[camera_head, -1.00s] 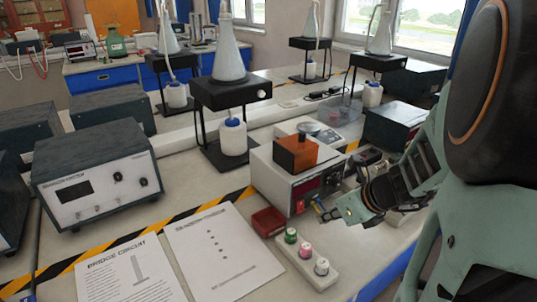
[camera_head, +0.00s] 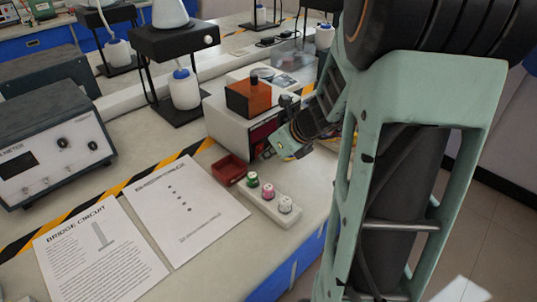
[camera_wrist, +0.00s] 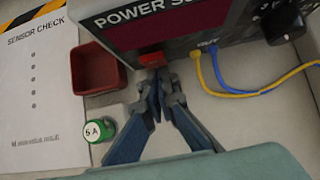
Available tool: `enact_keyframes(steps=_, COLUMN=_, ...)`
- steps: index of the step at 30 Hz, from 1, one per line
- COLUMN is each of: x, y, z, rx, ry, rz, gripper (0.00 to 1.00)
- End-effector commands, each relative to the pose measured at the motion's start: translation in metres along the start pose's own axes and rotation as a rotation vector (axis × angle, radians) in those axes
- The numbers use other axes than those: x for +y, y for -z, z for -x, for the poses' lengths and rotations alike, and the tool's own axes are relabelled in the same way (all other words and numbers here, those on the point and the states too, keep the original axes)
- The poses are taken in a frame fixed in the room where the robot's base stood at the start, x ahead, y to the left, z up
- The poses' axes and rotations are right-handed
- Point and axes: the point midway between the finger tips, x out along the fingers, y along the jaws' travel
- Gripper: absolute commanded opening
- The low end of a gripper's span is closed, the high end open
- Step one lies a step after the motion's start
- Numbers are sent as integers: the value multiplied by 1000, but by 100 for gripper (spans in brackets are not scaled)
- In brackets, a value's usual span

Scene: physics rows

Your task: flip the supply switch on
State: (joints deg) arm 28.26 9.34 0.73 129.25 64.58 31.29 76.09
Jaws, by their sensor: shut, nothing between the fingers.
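The power supply (camera_head: 226,127) is a pale box with a dark red front panel, standing on the bench in the head view. In the wrist view its panel (camera_wrist: 125,35) reads "POWER SU" and is cut off at the top. A red switch (camera_wrist: 152,60) sits low on this panel; I cannot tell its position. My gripper (camera_wrist: 156,77) is shut and empty, with its fingertips at the switch's lower edge. Whether they touch it is unclear. In the head view my gripper (camera_head: 268,153) is at the supply's front, and my arm hides part of the panel.
An orange block (camera_head: 249,99) sits on top of the supply. Blue and yellow cables (camera_wrist: 225,85) leave its front, beside a black knob (camera_wrist: 282,22). A small red tray (camera_wrist: 98,70) and a strip with coloured-topped pots (camera_head: 268,202) stand close by. Paper sheets (camera_head: 188,208) lie left.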

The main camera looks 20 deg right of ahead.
Motion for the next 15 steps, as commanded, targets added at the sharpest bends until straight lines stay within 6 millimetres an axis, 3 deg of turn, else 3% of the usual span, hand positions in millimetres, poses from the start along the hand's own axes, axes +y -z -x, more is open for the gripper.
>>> enact_keyframes(steps=15, x=0, y=-9, z=9, rx=-5, ry=0, rz=2, gripper=0)
